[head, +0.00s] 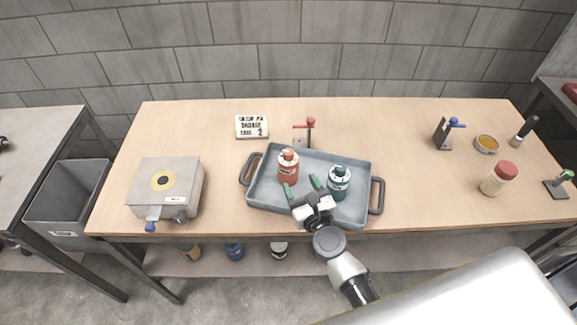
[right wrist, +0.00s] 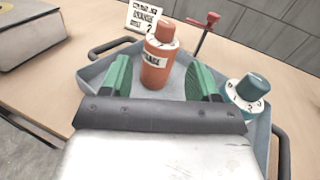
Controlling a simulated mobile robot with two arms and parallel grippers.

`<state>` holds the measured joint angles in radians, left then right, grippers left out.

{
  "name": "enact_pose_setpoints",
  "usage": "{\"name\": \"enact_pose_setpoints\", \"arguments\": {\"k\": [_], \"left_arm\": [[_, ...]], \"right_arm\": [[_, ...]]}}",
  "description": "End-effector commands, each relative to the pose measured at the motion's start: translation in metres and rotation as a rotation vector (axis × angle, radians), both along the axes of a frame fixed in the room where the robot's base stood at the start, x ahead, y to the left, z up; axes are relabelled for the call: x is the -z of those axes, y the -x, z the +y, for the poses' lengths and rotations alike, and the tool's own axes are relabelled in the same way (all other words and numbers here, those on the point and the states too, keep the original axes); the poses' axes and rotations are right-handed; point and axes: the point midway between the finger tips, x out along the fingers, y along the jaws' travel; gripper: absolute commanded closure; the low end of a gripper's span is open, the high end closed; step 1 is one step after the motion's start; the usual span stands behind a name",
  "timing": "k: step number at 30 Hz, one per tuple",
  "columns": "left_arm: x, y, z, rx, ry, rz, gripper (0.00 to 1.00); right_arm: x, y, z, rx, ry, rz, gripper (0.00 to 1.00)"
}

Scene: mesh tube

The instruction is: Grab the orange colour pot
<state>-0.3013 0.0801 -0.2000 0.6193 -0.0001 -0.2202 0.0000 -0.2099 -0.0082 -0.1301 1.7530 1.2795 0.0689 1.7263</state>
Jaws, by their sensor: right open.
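The orange colour pot (head: 288,166) stands upright in the grey tray, in its left part. It has an orange cap and a label. In the right wrist view the orange pot (right wrist: 158,58) stands beyond and between the green fingers. My right gripper (head: 303,186) is open and empty, its green fingers (right wrist: 163,78) apart, just in front of the pot. A teal pot (head: 339,182) stands in the tray to the right of the gripper. It also shows in the right wrist view (right wrist: 249,96), beside the right finger. My left gripper is not in view.
The grey tray (head: 266,204) has dark handles at both ends. A grey box device (head: 180,178) is to the left, a small sign (head: 252,127) behind. A red-handled stand (head: 310,128) is behind the tray. A red-lidded jar (head: 499,179) stands right. The table between is clear.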

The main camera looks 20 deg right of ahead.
Motion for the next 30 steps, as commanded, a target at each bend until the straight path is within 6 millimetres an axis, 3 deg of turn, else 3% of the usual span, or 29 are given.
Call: {"name": "enact_pose_setpoints", "arguments": {"k": [5, 12, 17, 25, 30], "left_arm": [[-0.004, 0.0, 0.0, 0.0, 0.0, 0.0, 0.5], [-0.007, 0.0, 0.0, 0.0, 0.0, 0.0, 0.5], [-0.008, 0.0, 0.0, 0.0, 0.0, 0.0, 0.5], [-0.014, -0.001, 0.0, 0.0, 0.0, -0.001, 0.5], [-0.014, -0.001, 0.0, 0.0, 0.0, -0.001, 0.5]], "right_arm": [[-0.004, -0.017, -0.006, 0.045, -0.11, -0.006, 0.39], [-0.003, -0.053, -0.005, 0.043, -0.104, -0.005, 0.39], [-0.004, -0.063, -0.004, 0.042, -0.104, -0.005, 0.39], [-0.008, -0.102, -0.001, 0.042, -0.101, -0.005, 0.39], [-0.007, -0.112, -0.001, 0.042, -0.101, -0.003, 0.39]]}}
